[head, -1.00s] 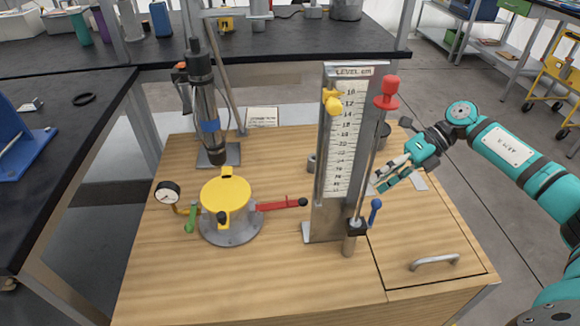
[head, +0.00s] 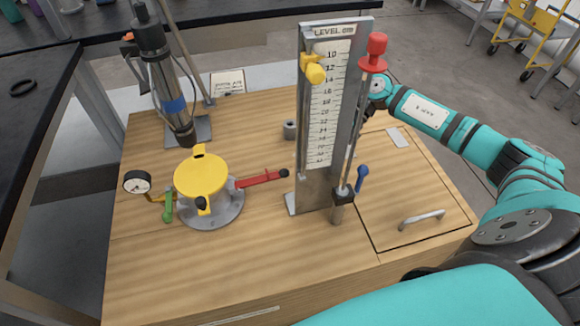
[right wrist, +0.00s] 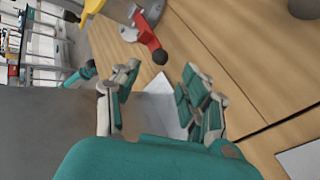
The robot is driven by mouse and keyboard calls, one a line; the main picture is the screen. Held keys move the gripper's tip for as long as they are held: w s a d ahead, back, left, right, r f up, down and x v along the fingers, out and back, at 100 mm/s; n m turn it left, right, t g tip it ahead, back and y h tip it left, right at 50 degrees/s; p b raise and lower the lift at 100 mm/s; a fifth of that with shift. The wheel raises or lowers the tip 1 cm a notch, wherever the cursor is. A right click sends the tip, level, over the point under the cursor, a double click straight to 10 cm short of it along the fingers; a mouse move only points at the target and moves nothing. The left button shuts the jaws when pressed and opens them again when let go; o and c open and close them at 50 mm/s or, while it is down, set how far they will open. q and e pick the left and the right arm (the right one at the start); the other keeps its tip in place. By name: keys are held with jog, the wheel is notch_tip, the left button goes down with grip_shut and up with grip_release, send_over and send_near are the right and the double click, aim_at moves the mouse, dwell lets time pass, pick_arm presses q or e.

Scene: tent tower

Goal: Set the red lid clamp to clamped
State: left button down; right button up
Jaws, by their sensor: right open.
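The red lid clamp (head: 258,179) is a red lever with a dark knob, sticking out to the right from the grey pot (head: 225,208) with the yellow lid (head: 200,176). The lever lies about level, pointing away from the lid. The clamp also shows at the top of the right wrist view (right wrist: 148,38), beyond the fingers. My right gripper (right wrist: 158,88) is open and empty, with a clear gap between it and the clamp. In the head view it is hidden behind the level gauge. My left gripper is not in view.
The tall level gauge (head: 322,110) with its red-knobbed rod (head: 374,50) stands right of the clamp. A blue-handled lever (head: 361,177) is at its foot. A pressure dial (head: 137,182) and green valve handle (head: 169,207) are left of the pot. The front tabletop is clear.

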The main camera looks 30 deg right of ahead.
aim_at(262, 178)
jog(key=x, duration=0.6)
jog(key=shift+c, duration=0.4)
grip_shut()
